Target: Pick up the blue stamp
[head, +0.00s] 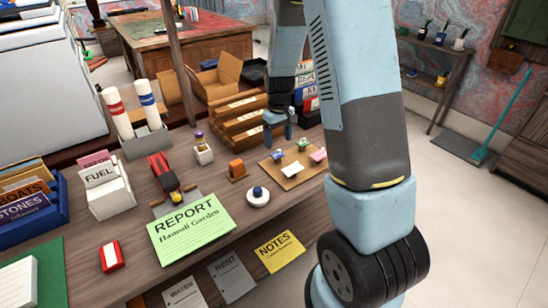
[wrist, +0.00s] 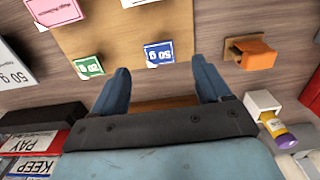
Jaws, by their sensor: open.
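The blue stamp (head: 278,155) is a small blue block on the brown board (head: 293,181), on the side toward the orange item. In the wrist view the blue stamp (wrist: 159,54) shows a pale label and lies just beyond the fingertips, roughly between their lines. My gripper (head: 279,133) points down near the board's far edge, open and empty. Both fingers of my gripper (wrist: 162,72) show apart in the wrist view. A green block (wrist: 89,67) lies left of the blue one there, beside the left fingertip. A pink block (wrist: 52,10) lies further off.
An orange item (wrist: 252,52) on a wooden base stands right of the board in the wrist view. A purple-capped bottle (head: 200,136) and wooden trays (head: 238,118) stand near.

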